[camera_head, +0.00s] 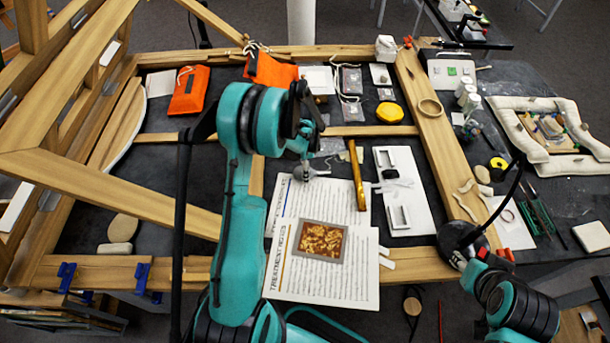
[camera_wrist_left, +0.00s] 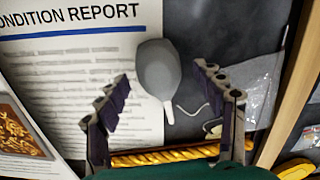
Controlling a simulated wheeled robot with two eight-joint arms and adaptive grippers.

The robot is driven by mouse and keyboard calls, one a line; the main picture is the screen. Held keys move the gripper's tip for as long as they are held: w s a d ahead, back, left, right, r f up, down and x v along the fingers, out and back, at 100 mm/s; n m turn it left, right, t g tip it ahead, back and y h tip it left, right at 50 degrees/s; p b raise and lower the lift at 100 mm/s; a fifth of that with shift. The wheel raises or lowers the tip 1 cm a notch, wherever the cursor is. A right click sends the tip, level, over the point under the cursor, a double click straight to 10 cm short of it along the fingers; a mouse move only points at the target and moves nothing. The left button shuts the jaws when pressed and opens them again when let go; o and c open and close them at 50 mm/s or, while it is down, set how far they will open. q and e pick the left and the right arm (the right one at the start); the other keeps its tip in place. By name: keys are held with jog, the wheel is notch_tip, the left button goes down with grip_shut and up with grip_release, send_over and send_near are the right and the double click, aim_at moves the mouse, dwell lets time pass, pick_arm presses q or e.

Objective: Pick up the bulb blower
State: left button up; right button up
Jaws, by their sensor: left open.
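The bulb blower (camera_wrist_left: 158,68) is a grey bulb with a pale nozzle, lying beside the printed condition report (camera_wrist_left: 80,75). In the head view the grey bulb (camera_head: 303,172) shows just below my left gripper (camera_head: 304,145), partly crowded by it. In the left wrist view my left gripper (camera_wrist_left: 163,80) is open and empty. Its two fingers are spread, one on each side of the blower in the picture. The height gap between fingers and blower cannot be told. My right arm is at the lower right; its gripper (camera_head: 462,260) is small and unclear.
A gilt twisted rod (camera_head: 357,175) lies right of the blower. A clear plastic bag (camera_wrist_left: 258,85) lies nearby. Treatment notes (camera_head: 350,280) with a gilt sample (camera_head: 321,241) lie in front. A white board (camera_head: 403,190) is to the right. Wooden frame bars (camera_head: 430,130) border the area.

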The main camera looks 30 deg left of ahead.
pick_arm(q)
jog(key=shift+f, duration=0.6)
jog(key=c, duration=1.4)
